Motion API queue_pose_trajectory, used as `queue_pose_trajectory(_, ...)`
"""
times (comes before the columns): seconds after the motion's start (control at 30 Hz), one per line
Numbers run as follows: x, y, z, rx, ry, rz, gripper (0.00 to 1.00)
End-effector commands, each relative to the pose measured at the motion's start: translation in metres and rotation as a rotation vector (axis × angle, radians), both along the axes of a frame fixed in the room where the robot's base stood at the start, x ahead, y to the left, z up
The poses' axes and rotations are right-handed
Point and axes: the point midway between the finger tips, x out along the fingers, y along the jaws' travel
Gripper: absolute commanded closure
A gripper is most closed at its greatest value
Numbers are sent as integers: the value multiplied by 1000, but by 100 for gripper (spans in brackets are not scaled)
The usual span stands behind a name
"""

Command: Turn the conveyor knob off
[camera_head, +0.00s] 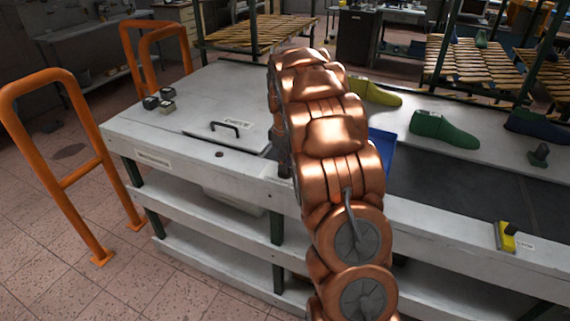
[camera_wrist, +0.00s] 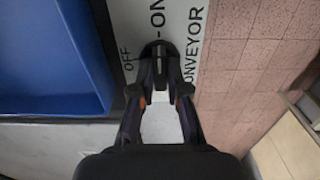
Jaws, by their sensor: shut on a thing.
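The dark conveyor knob (camera_wrist: 157,49) sits on a white panel in the wrist view, with the printed words OFF, ON and CONVEYOR around it. My gripper (camera_wrist: 159,76) is shut on the knob, one dark finger on each side of it. The knob is partly covered by the fingers, and I cannot tell which mark it points to. In the head view my copper arm reaches over the front edge of the white bench (camera_head: 190,118) and hides the knob.
A blue bin (camera_head: 387,150) stands right beside the panel; it also shows in the wrist view (camera_wrist: 52,55). Green (camera_head: 443,130) and yellow (camera_head: 378,93) shoe lasts lie on the bench behind. A yellow-and-black device (camera_head: 505,236) is at the front right. Orange rails (camera_head: 58,140) stand left.

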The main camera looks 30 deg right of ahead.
Motion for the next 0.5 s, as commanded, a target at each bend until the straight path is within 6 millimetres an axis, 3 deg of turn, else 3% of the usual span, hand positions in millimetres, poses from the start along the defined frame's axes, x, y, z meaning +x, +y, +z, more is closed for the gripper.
queue_pose_trajectory(0.27,0,0,-2,-1,-1,51,100)
queue_pose_trajectory(0.5,1,1,-3,0,-1,203,100)
